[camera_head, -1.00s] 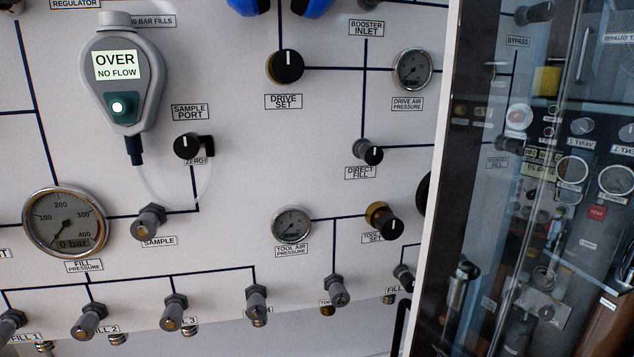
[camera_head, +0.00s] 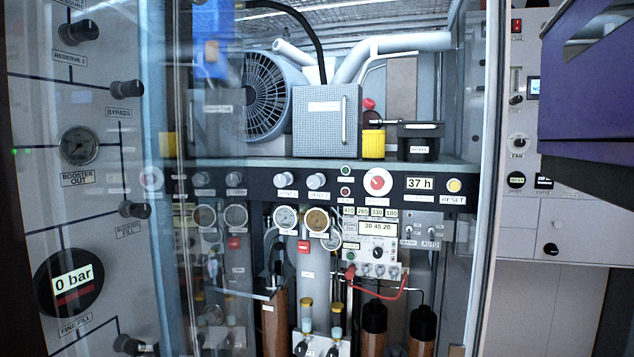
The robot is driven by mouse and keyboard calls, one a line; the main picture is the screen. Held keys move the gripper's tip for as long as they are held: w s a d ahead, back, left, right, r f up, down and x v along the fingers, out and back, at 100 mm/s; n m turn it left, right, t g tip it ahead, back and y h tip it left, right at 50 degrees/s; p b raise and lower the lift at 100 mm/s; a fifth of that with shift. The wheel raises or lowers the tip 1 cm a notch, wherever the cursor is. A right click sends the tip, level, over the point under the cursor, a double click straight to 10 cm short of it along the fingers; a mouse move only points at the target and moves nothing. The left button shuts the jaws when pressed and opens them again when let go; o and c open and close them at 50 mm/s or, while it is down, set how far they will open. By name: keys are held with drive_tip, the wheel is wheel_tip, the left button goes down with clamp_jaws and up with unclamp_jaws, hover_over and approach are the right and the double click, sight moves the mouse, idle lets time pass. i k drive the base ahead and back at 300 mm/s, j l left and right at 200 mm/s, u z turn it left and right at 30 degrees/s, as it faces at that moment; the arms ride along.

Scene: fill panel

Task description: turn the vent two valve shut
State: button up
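The vent two valve (camera_head: 317,181) is a small grey knob on the dark control strip inside the glazed cabinet, in the middle of the head view. A similar grey knob, vent one (camera_head: 286,181), sits just to its left. Both have small white labels beneath them. How far either valve is turned is too small to tell. Two round gauges, one pale (camera_head: 286,218) and one tan (camera_head: 317,220), sit below the knobs. My gripper is not in view.
A glass pane (camera_head: 158,250) at left shows reflections of the controls. A red knob (camera_head: 377,182) and an hour display (camera_head: 419,183) are right of the valves. A cabinet frame post (camera_head: 489,200) stands farther right. A dark purple slab (camera_head: 590,95) fills the upper right.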

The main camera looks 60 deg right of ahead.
sight(314, 181)
drive_tip(key=z, duration=1.15)
drive_tip(key=k+j+z, duration=0.1)
drive_tip(key=k+j, duration=0.05)
drive_tip(key=k, duration=0.1)
